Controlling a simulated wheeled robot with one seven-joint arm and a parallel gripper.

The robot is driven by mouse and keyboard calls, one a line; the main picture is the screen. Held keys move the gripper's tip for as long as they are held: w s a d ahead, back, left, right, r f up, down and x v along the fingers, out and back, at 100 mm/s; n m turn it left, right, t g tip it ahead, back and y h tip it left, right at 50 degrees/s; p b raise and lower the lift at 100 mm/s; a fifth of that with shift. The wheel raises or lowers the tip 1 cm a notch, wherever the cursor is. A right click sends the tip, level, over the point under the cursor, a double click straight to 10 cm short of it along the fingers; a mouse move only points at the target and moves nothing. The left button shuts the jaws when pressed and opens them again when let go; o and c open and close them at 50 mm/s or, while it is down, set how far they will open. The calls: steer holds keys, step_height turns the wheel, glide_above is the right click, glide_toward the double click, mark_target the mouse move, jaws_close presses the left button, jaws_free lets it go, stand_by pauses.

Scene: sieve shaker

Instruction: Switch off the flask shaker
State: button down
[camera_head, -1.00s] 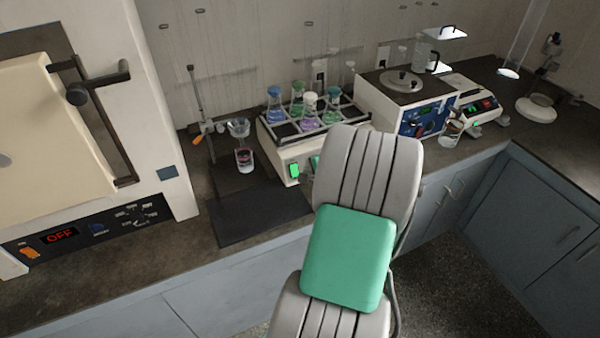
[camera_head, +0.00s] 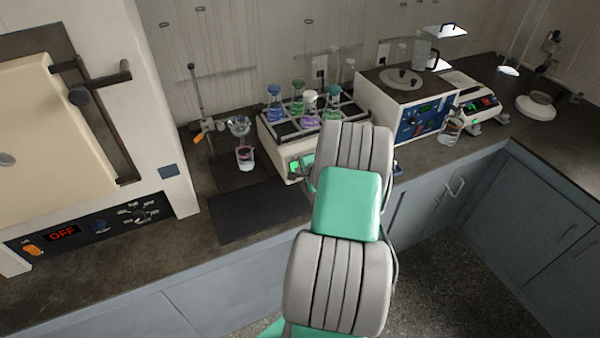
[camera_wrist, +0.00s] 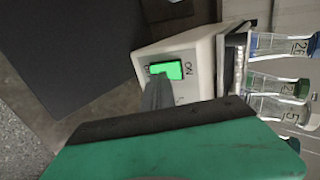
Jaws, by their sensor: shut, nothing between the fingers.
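The flask shaker (camera_head: 277,138) is a pale box on the bench with a dark rack on top holding several flasks with blue, green and white caps. Its green-lit rocker switch (camera_head: 294,167) is on the front face at the left. In the wrist view the lit switch (camera_wrist: 167,70) has an "ON" mark beside it. My gripper (camera_wrist: 158,82) is shut and empty, its fingertips at the lower edge of the switch in that view; I cannot tell if they touch it. In the head view my arm covers the right part of the shaker's front.
A dark mat (camera_head: 258,212) lies on the bench before the shaker. A beaker (camera_head: 245,158) stands left of it. A white-and-blue device (camera_head: 425,118) is to the right, and an oven (camera_head: 60,150) showing "OFF" is at the far left.

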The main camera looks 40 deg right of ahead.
mark_target(294, 163)
steer(key=f+t+b, duration=0.1)
steer(key=f+b, duration=0.1)
steer(key=b, duration=0.1)
steer(key=shift+h+b, duration=0.3)
steer(key=shift+r+p, duration=0.65)
steer(key=shift+r, duration=0.1)
steer(key=shift+w+d+r+p, duration=0.1)
steer(key=shift+w+r+p, duration=0.15)
steer(key=shift+r, duration=0.25)
steer(key=shift+w+r+p, duration=0.1)
steer(key=shift+r+p, duration=0.2)
steer(key=shift+r, duration=0.35)
steer(key=p+v, duration=0.2)
steer(key=shift+s+a+r, duration=0.15)
steer(key=shift+a+r, duration=0.1)
steer(key=shift+r, duration=0.15)
steer(key=b+v, duration=0.1)
steer(key=v, duration=0.9)
steer(key=shift+s+r, duration=0.3)
steer(key=shift+d, duration=0.15)
